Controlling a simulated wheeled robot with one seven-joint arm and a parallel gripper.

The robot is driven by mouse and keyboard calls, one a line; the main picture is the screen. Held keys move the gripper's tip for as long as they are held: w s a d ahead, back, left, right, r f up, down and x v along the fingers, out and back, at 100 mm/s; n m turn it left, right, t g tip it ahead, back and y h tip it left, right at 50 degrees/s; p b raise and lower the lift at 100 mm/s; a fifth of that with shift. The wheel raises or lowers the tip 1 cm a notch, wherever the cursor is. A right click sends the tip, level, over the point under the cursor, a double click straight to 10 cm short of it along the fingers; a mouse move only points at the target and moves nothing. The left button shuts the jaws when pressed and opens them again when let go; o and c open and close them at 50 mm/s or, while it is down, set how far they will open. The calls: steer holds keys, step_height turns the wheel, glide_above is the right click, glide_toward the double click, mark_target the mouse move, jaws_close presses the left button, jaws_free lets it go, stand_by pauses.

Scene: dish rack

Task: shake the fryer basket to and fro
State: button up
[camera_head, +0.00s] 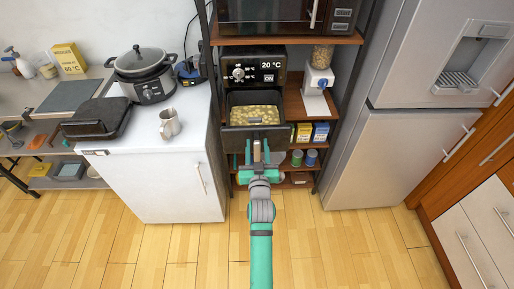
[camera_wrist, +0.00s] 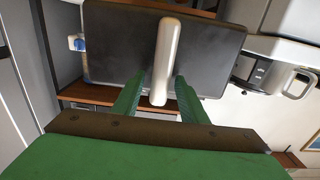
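The fryer basket (camera_head: 240,138) is a dark drawer pulled out of the black fryer (camera_head: 254,72), with yellow pieces of food inside. Its pale handle (camera_wrist: 166,50) stands out from the dark front panel (camera_wrist: 110,45) in the wrist view. My gripper (camera_head: 257,158) is in front of the basket at the handle. In the wrist view its green fingers (camera_wrist: 160,76) are apart, one on each side of the handle. A narrow gap seems to show between each finger and the handle.
The fryer stands on a brown shelf rack under a microwave (camera_head: 275,14). A dispenser (camera_head: 318,78) stands right of it, with boxes (camera_head: 320,131) and cans (camera_head: 311,157) below. A white counter (camera_head: 180,150) is close on the left, a fridge (camera_head: 400,130) on the right.

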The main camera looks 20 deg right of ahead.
mark_target(256, 131)
jaws_close()
steer(key=shift+x, duration=4)
steer(key=shift+v, duration=3.5)
steer(key=shift+o, duration=0.2)
jaws_free()
steer(key=shift+a, duration=0.1)
steer(key=shift+s, duration=0.2)
steer(key=shift+v, duration=0.75)
steer(key=shift+v, duration=3.05)
